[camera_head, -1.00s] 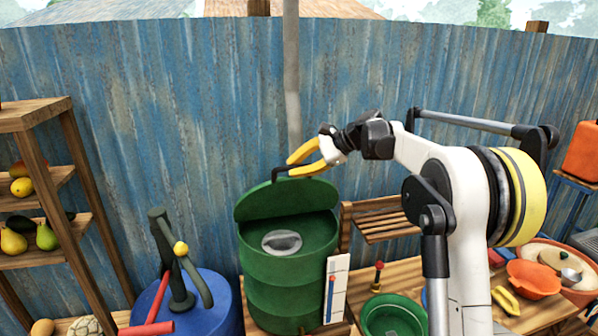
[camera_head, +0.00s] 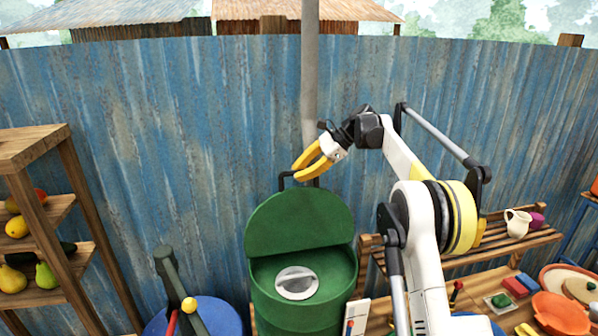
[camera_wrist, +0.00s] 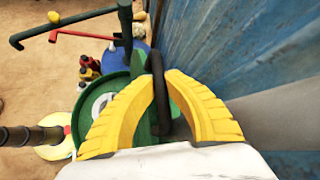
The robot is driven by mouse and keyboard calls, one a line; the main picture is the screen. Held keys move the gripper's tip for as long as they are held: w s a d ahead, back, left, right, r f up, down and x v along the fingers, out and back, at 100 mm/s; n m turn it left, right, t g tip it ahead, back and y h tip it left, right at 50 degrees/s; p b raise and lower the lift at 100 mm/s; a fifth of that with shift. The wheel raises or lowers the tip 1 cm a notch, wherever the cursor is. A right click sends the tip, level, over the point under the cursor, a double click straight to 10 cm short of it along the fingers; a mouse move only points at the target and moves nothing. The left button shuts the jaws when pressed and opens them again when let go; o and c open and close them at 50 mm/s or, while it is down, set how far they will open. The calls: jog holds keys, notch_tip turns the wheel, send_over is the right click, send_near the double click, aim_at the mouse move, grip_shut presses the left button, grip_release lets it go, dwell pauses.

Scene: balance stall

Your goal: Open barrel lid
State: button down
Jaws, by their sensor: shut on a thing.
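The green barrel (camera_head: 335,275) stands below the wall, left of my arm. Its green lid (camera_head: 300,225) is raised at the back, with its underside facing the head camera. A pale grey round piece (camera_head: 297,283) shows inside the open barrel. My yellow-fingered gripper (camera_head: 298,175) is above the lid's top edge, shut on the dark lid handle (camera_head: 283,180). In the wrist view, the handle (camera_wrist: 158,90) runs between the two yellow fingers (camera_wrist: 158,82). Part of the handle is hidden by the fingers.
The blue corrugated wall (camera_head: 150,130) and a grey vertical pole (camera_head: 310,80) are close behind the lid. A blue barrel with a pump (camera_head: 205,318) stands at left, near the fruit shelf (camera_head: 40,150). Wooden benches (camera_head: 520,240) with bowls and a jug fill the right.

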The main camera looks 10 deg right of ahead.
jog(key=shift+f, duration=0.15)
jog(key=c, duration=1.5)
grip_release()
jog(key=shift+o, duration=0.5)
jog(key=shift+w, duration=0.15)
jog(key=v, duration=1.2)
